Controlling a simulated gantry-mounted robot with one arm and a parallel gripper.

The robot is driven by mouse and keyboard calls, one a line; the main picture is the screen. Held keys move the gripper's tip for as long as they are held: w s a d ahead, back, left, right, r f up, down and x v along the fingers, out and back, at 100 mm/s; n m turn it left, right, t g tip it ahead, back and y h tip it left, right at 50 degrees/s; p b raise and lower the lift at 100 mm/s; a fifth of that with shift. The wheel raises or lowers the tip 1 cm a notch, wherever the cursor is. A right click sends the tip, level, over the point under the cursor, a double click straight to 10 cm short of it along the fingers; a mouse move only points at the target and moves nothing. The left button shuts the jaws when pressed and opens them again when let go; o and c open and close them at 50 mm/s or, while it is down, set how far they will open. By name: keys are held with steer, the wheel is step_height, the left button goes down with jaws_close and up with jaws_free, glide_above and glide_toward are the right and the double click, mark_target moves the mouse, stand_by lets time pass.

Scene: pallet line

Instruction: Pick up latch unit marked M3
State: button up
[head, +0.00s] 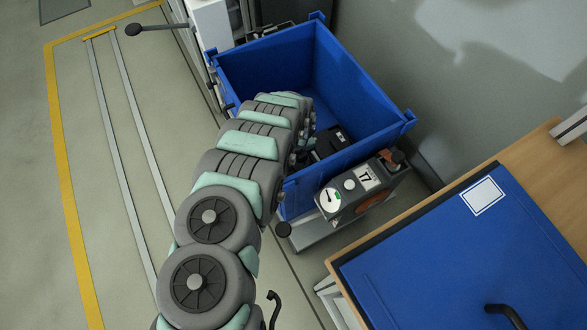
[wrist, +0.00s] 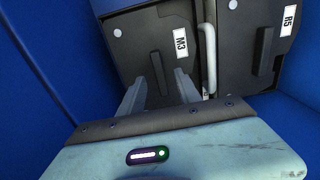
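The latch unit marked M3 (wrist: 145,35) is a dark box with a white M3 label, lying inside the blue bin in the wrist view. A black latch piece shows on its face. My gripper (wrist: 162,76) points at this face below the label, its two pale fingers apart on either side of the black piece. I cannot tell whether the fingers touch it. In the head view my arm reaches into the blue bin (head: 360,85) and hides my gripper. A dark unit (head: 343,137) shows partly beside the arm; its label cannot be read.
A second dark unit marked R5 (wrist: 255,55) lies right of M3, with a pale curved handle (wrist: 209,60) between. Bin walls are close on both sides.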

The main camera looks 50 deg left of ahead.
mark_target(297, 167)
steer(key=f, duration=0.2)
steer(key=shift+s+d+f, duration=0.15)
steer(key=shift+d+f, duration=0.05)
steer(key=shift+f, duration=0.2)
steer(key=shift+a+r, duration=0.1)
steer(key=shift+r, duration=0.05)
steer(key=shift+c, duration=0.3)
jaws_close()
stand_by(0.5)
